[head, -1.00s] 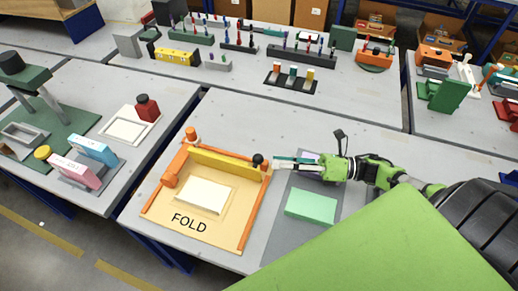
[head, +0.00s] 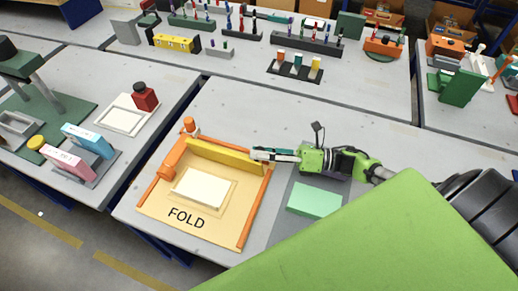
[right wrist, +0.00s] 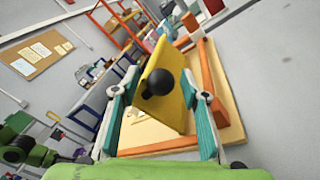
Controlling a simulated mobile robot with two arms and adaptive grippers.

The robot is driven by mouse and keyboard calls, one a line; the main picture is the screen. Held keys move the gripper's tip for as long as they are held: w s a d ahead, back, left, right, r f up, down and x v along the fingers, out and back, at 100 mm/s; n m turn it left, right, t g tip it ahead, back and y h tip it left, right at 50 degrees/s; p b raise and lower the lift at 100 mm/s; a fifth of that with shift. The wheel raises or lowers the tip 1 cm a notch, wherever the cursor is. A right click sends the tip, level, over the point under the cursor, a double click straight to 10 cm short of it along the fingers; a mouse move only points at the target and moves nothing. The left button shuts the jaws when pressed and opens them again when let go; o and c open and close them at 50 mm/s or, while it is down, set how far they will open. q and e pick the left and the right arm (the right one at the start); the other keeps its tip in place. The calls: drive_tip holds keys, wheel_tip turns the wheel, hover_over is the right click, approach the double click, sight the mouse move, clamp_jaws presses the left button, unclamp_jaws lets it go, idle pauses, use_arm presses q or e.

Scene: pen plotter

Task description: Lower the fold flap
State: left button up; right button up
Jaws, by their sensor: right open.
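The fold flap (head: 222,155) is a yellow panel standing raised along the back of the orange-framed fold station (head: 185,217), marked "FOLD". A white sheet (head: 201,188) lies flat in the station. In the right wrist view the flap (right wrist: 161,92) faces me with its black ball knob (right wrist: 157,82). My right gripper (head: 256,154) is open at the flap's right end. Its teal fingers appear on either side of the knob in the right wrist view; I cannot tell whether they touch it. In the head view the gripper hides the knob. My left gripper is not in view.
A green block (head: 314,200) lies on a grey mat right of the station, below my right arm. Orange rails (head: 254,208) edge the station. A rack of small coloured pieces (head: 296,68) stands on the table behind. The table between is clear.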

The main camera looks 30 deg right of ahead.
drive_tip(key=shift+w+a, duration=0.25)
drive_tip(key=shift+w, duration=0.05)
drive_tip(key=shift+s, duration=0.1)
clamp_jaws()
